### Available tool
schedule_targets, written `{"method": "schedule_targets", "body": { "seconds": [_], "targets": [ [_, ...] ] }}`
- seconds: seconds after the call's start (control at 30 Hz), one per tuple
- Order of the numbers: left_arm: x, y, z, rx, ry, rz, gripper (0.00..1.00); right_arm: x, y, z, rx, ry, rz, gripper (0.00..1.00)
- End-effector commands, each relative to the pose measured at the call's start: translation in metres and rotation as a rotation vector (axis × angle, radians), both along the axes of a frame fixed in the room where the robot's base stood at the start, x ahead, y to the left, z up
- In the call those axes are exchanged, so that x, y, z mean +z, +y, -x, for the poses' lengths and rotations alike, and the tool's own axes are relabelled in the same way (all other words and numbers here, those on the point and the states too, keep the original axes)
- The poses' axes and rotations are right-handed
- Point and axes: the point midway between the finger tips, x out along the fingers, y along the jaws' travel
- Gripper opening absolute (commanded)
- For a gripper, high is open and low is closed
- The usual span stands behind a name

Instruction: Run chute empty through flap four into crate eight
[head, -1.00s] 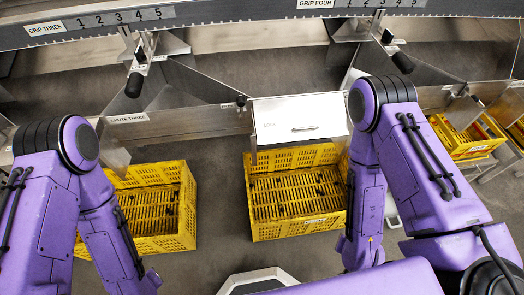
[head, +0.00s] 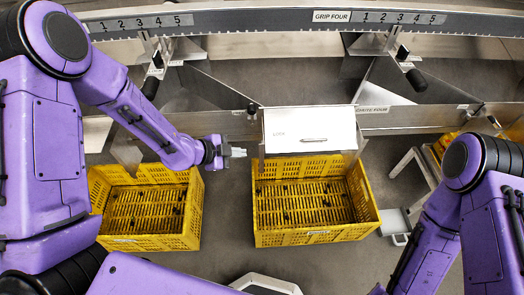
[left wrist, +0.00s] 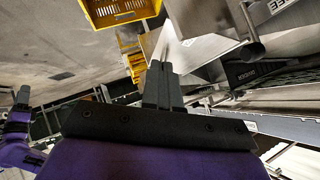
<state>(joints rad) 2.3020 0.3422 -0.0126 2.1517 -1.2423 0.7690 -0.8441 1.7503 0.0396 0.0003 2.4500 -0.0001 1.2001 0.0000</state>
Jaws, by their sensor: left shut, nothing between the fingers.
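A pale flap (head: 309,130) with a bar handle and a small label stands shut on the chute front. A yellow slatted crate (head: 320,238) is below it; its label is too small to read and it looks empty. A chute label (head: 372,109) is right of the flap and seems to read chute four. My left gripper (head: 236,153) is shut and empty, just left of the flap and apart from it. Its closed fingers also show in the left wrist view (left wrist: 163,75). My right arm is at the right; its gripper is out of view.
A second yellow crate (head: 150,242) stands at the left under my left arm. Black-handled levers (head: 417,80) hang beneath the numbered rail (head: 245,19). A low metal stand (head: 412,160) is right of the flap. Floor shows between the two crates.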

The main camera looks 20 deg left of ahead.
Motion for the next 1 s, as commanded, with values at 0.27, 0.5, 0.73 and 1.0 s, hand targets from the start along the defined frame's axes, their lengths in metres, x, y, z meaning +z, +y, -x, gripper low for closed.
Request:
{"method": "schedule_targets", "body": {
  "seconds": [0.27,0.5,0.73,1.0],
  "targets": [
    [-0.016,-0.020,-0.023,-0.061,-0.043,-0.033,0.00,-0.002,0.000,0.000,0.000,0.000,0.001,0.43],
    [-0.048,-0.050,-0.053,-0.056,-0.041,-0.031,0.00,-0.002,0.000,0.000,0.000,0.000,0.001,0.43],
    [-0.078,-0.052,-0.073,-0.053,-0.040,-0.029,0.00,-0.001,0.000,0.000,0.000,0.000,0.001,0.43],
    [-0.089,-0.051,-0.079,-0.055,-0.040,-0.029,0.00,-0.001,0.000,0.000,0.000,0.000,0.001,0.43]
  ]
}}
